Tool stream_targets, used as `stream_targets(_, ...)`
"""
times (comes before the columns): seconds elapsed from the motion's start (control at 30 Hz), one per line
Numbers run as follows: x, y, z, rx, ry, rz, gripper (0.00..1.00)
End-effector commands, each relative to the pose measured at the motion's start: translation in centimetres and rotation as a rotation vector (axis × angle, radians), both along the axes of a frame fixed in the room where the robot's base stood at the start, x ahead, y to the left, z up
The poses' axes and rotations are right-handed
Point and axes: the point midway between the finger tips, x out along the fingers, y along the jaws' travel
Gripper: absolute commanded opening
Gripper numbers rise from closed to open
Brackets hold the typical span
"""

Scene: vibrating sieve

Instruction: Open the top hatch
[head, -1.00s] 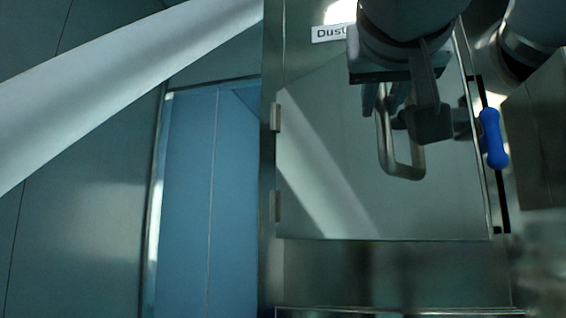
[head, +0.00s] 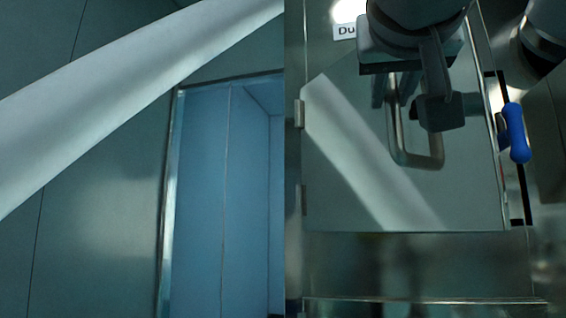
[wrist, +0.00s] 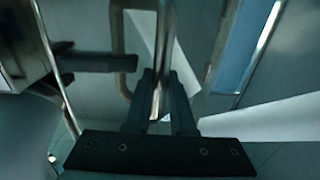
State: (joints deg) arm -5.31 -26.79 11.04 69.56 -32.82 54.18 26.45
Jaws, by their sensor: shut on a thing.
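The top hatch (head: 340,190) is a flat, shiny metal door in the head view, with hinges on its left edge. Its U-shaped metal handle (head: 418,162) is on the right half of the door. My gripper (head: 413,100) is shut on the upright bar of this handle. In the wrist view the bar (wrist: 162,40) runs between the two dark fingers of my gripper (wrist: 162,82). A blue-gripped latch lever (head: 516,132) stands beside the door's right edge. The hatch looks shut or nearly so; I cannot tell whether a small gap is open.
A label starting "Du" (head: 344,32) is above the hatch, partly hidden by my arm. A pale sloping beam (head: 110,105) crosses the upper left. A blue recessed doorway (head: 225,200) is at the left of the machine. The space before the hatch's left half looks clear.

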Motion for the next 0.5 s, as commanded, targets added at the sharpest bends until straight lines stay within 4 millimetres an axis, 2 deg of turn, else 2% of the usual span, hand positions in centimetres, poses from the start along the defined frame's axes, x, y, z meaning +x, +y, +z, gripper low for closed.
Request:
stream_targets(0.03,-0.26,0.82,0.15,-0.004,-0.005,0.016,0.00)
stream_targets(0.07,-0.26,0.82,0.15,-0.004,-0.005,0.016,0.00)
stream_targets(0.1,-0.26,0.82,0.16,-0.004,-0.005,0.016,0.29)
stream_targets(0.23,-0.26,0.81,0.14,-0.004,-0.005,0.016,0.52)
stream_targets(0.5,-0.25,0.79,0.19,-0.004,-0.004,0.015,0.52)
